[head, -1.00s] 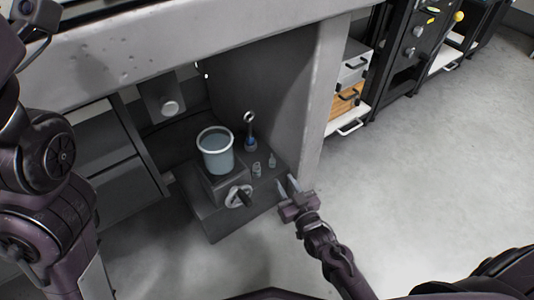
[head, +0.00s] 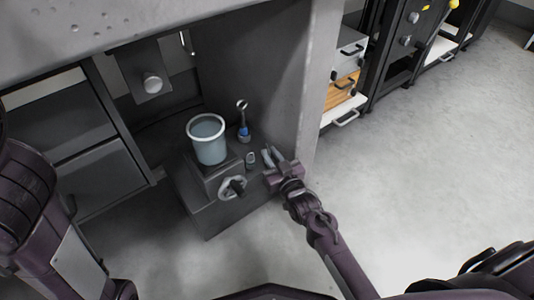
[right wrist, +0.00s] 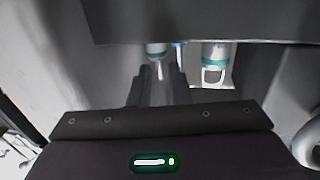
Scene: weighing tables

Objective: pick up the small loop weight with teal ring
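In the head view one small weight (head: 250,159) stands on the dark stand, just left of my right gripper (head: 269,154); the other is mostly hidden by the fingers. My right gripper, also in the right wrist view (right wrist: 160,75), is open, with a gap between its fingers. I see no contact with a weight. My left gripper is out of view.
A tall loop weight with a blue ring (head: 243,125) stands behind the small ones. A pale bucket (head: 208,142) stands on a raised block, with a knob (head: 232,187) in front. A grey side wall (head: 318,75) rises close to the right. Floor at the right is free.

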